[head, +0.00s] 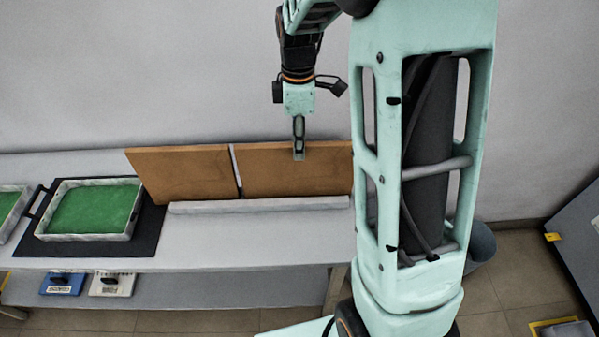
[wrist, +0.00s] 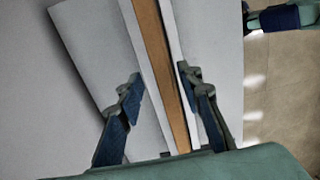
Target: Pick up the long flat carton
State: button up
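The long flat carton (head: 190,172) is brown and stands on its long edge on the table, with a pale band across its middle. My own arm hides its right end in the head view. My gripper (head: 299,154) points down over the carton's right half, its fingertips overlapping the top part of the face. In the wrist view, the carton's narrow brown edge (wrist: 160,45) runs between the fingers of my gripper (wrist: 160,82). The fingers are spread, one on each side, with a visible gap on the left; contact on the right is unclear.
A long pale bar (head: 260,205) lies along the carton's front foot. A green-floored tray (head: 95,237) sits on a black mat (head: 150,240) at the left. A grey bin (head: 482,247) stands on the floor at the right. The table front (head: 230,240) is clear.

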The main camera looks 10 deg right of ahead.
aim_at(298, 162)
jog(key=f, duration=0.6)
jog(key=shift+s+a+f+p, duration=0.1)
jog(key=shift+s+f+p, duration=0.2)
jog(key=shift+f, duration=0.1)
jog(key=shift+w, duration=0.1)
grip_shut()
